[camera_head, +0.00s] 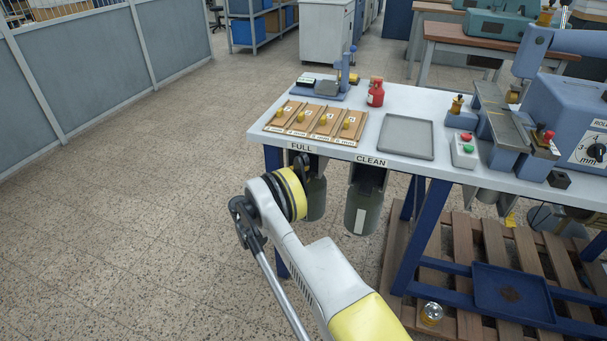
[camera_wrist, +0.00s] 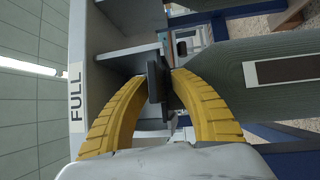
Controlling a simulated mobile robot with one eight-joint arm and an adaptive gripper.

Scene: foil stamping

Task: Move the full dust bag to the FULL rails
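A grey-green dust bag (camera_head: 316,198) hangs upright under the FULL sign (camera_head: 301,147) at the table's front edge. My gripper (camera_head: 298,175) is at its upper front and partly hides it. In the wrist view, my gripper's curved yellow fingers (camera_wrist: 161,76) close from both sides on a dark upright grip (camera_wrist: 155,88) at the bag's top. The bag body (camera_wrist: 225,75), with a brown, white-edged label, extends to the right there. The FULL sign (camera_wrist: 76,98) shows at left. How the bag's top sits in the FULL rails (camera_wrist: 125,52) is mostly hidden.
A second green bag (camera_head: 362,211) with a pale label hangs under the CLEAN sign (camera_head: 371,161), just right. The table (camera_head: 400,98) carries wooden boards, a grey tray and a blue machine. A blue leg and pallet (camera_head: 465,250) stand below. Floor at left is clear.

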